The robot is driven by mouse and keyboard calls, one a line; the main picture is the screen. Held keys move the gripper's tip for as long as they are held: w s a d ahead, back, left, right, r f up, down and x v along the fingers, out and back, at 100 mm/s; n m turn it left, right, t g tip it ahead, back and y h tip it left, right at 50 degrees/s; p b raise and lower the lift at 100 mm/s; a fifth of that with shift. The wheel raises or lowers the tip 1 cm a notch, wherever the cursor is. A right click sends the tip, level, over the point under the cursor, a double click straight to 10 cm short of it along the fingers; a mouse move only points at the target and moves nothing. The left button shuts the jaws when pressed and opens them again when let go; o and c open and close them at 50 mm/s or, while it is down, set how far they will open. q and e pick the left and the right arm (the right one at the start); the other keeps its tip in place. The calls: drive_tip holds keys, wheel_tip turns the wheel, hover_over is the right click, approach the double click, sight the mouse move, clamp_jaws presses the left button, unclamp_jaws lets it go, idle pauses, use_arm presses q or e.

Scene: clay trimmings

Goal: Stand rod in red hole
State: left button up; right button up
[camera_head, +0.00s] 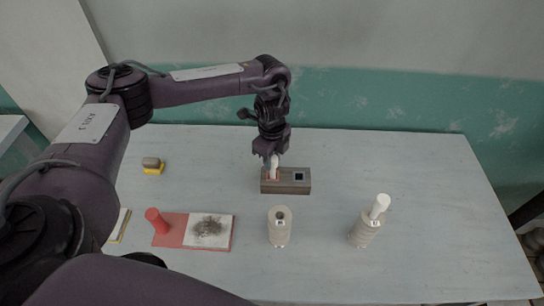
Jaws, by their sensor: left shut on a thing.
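My left gripper (272,156) points down over the left end of a grey-brown block (289,187) at the middle of the table. It is shut on a pale rod (274,168), which shows below the fingers at the red-edged hole (268,177). The rod looks about upright. The fingers hide part of it, and I cannot tell how deep its lower end sits. A second, dark-blue-edged hole (299,176) at the block's right end is empty. My right gripper is not in view.
A ribbed beige holder (280,230) stands in front of the block. Another (363,232) at right holds a tilted white rod (380,206). A red cylinder (157,221) and a dark-smudged white sheet (208,231) lie on a red mat (174,230). A yellow-grey sponge (152,166) lies back left. The table's right side is clear.

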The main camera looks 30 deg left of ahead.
use_arm(q)
drive_tip(key=shift+f+b, duration=0.35)
drive_tip(key=shift+f, duration=0.35)
drive_tip(key=o, duration=1.1)
drive_tip(key=shift+o, duration=0.2)
wheel_tip(320, 180, up, 7)
drive_tip(key=shift+w, duration=0.1)
drive_tip(key=shift+r+p, duration=0.3)
drive_tip(key=shift+r, duration=0.15)
